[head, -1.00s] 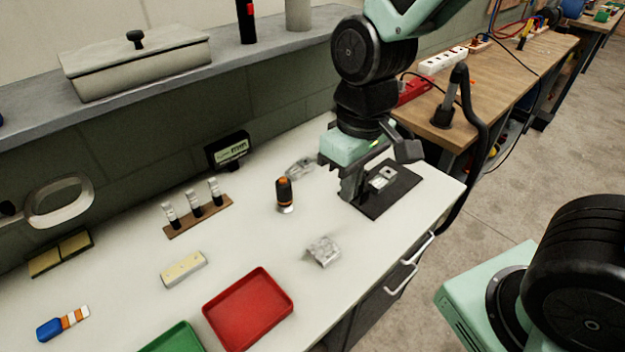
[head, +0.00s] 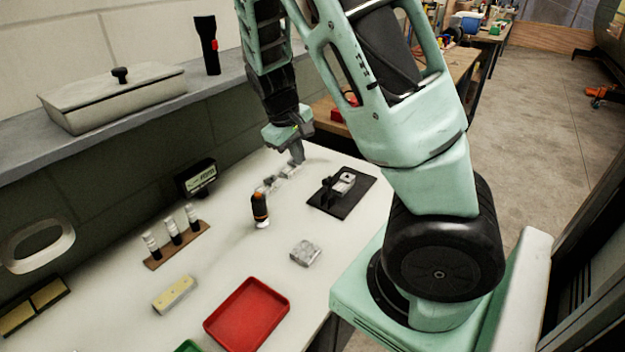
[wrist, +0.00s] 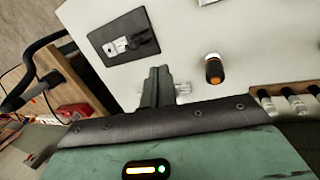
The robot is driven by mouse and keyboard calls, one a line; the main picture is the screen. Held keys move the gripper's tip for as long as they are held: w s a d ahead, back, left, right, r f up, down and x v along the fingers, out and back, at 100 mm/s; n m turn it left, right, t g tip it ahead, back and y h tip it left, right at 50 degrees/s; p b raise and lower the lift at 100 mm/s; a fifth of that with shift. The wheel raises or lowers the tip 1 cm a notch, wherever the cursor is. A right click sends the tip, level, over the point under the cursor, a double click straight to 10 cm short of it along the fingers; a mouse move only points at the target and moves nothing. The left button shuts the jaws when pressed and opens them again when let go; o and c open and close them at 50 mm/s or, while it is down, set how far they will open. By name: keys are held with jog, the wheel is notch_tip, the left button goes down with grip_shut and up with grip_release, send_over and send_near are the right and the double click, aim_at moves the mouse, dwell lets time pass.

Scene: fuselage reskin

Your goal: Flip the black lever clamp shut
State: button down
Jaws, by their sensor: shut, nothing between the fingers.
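The clamp (head: 346,180) is a small silver piece with a black part, the lever (head: 327,184), at its left side. It sits on a black plate (head: 352,199) near the bench's right end. In the wrist view the plate (wrist: 107,34) is at the top left, with the silver clamp body (wrist: 117,46) and the dark lever (wrist: 143,39) beside it. The lever's exact angle is too small to tell. My gripper (head: 298,158) is shut and empty, pointing down beyond and left of the plate, apart from the clamp. Its fingers (wrist: 157,86) are together in the wrist view.
A clear part (head: 272,181) lies near my gripper, with an orange-and-black bottle (head: 260,209) left of it. A grey block (head: 305,252) and a red tray (head: 247,315) are nearer. A shelf (head: 100,112) runs along the back wall. The bench between block and plate is clear.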

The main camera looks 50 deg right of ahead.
jog(key=s+d+f, duration=0.1)
jog(key=d+f, duration=0.5)
jog(key=f, duration=0.4)
jog(key=shift+d+f+p, duration=0.3)
jog(key=shift+p, duration=0.1)
jog(key=shift+d, duration=0.15)
jog(key=shift+d+r+y, duration=0.15)
jog(key=shift+y, duration=0.15)
